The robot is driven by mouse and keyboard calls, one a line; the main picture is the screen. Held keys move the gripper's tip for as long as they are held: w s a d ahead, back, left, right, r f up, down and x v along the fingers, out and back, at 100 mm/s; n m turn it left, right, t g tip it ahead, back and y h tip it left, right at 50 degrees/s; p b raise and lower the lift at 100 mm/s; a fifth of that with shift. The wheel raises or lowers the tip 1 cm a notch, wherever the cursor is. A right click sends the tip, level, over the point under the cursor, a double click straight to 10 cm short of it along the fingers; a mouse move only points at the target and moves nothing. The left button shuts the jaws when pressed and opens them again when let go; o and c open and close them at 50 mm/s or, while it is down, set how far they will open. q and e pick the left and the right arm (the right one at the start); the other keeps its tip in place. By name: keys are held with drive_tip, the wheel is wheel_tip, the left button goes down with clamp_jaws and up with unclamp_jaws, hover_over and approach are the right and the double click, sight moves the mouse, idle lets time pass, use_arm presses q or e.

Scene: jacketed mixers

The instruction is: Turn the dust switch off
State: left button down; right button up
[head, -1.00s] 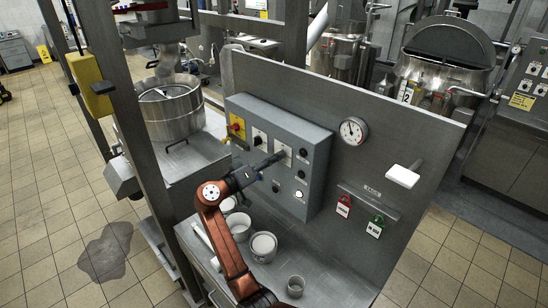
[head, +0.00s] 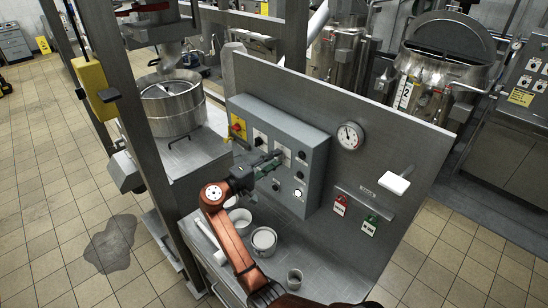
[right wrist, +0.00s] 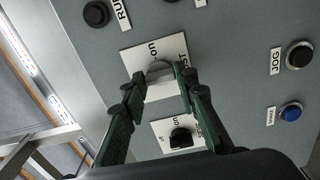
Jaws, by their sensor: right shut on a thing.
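The dust switch (right wrist: 160,69) is a grey knob on a white plate in the right wrist view. The plate's label shows only as "ST", with "on" above the knob. My right gripper (right wrist: 159,77) has its green fingers on either side of the knob and is shut on it. The fingers hide part of the plate, and I cannot tell which way the knob points. In the head view my right gripper (head: 272,161) is at the front of the grey control box (head: 312,172), covering most of the switch. My left gripper is not in view.
Below the knob in the right wrist view is another switch with a black knob (right wrist: 181,138). A black JOG button (right wrist: 299,55) and blue button (right wrist: 290,112) are to the right. White pots (head: 264,240) stand under the box. A gauge (head: 350,135) is on the panel.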

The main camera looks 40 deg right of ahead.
drive_tip(key=shift+n, duration=0.3)
drive_tip(key=o, duration=1.2)
drive_tip(key=shift+c, duration=0.2)
drive_tip(key=s+a, duration=0.1)
drive_tip(key=a, duration=1.1)
